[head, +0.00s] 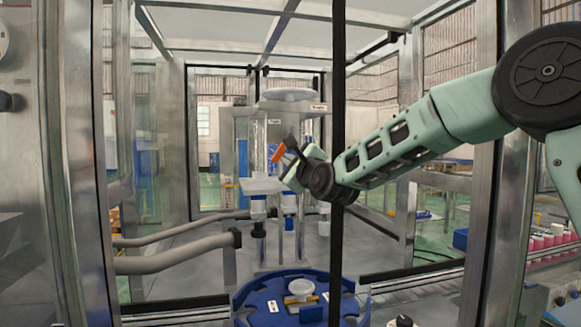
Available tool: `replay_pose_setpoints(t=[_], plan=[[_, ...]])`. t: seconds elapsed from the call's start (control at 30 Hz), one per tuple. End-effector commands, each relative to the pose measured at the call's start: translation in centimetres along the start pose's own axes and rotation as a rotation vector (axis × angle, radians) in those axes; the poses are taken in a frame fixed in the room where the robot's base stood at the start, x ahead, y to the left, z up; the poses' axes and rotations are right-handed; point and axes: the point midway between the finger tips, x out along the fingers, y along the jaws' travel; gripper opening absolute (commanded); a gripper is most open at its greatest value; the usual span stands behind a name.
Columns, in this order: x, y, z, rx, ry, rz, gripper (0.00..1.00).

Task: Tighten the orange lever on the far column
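The orange lever (278,152) shows in the head view as a small tilted bar beside the far column (259,150) of the crimping machine. My gripper (289,150) is at the lever, just to its right in the picture. Its dark fingers are small and partly overlap the lever's lower end. I cannot tell whether they touch it or are closed around it. My wrist hides the part of the machine just behind it.
A black upright bar (338,260) stands in the opening, and my forearm crosses it in the picture. Steel posts (68,160) frame the sides. A blue round turntable (262,310) sits below. Grey hoses (175,262) run at the left. Pink-capped cans (548,240) stand at the right.

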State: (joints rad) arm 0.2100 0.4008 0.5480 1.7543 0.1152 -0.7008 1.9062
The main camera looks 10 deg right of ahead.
Motion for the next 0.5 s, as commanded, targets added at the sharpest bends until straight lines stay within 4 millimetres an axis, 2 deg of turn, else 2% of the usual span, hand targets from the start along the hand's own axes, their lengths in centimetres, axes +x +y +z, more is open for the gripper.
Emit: replay_pose_setpoints(t=[0.27,0.5], plan=[[0.2,1.0,1.0,0.168,-0.007,-0.044,0.00],[0.6,1.2,2.8,0.392,-0.007,-0.099,0.00]])
